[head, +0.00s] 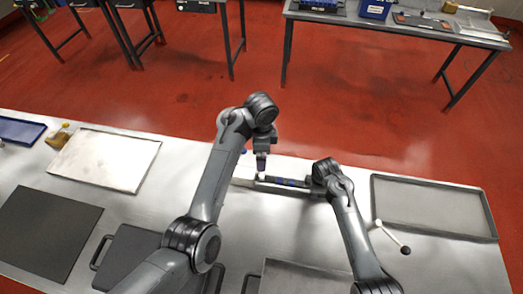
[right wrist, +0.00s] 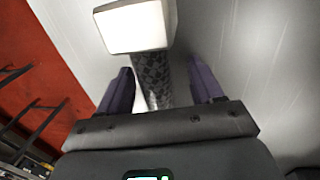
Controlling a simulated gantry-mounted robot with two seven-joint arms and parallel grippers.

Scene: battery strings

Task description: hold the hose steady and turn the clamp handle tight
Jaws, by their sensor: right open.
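In the right wrist view a dark, checkered cylinder, which looks like the hose (right wrist: 153,78), runs between the two purple fingers of my right gripper (right wrist: 160,68). The fingers are open, with gaps on both sides of it. A bright pale block (right wrist: 133,27) covers its far end. In the head view my right gripper (head: 283,182) points left, low over the table. My left gripper (head: 261,166) points down just beyond its tips; whether it is open is too small to tell. I cannot make out a clamp handle for certain.
A grey tray (head: 431,233) lies at the right, a pale tray (head: 103,160) and dark mat (head: 45,232) at the left. A second bench (head: 400,30) stands across the red floor.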

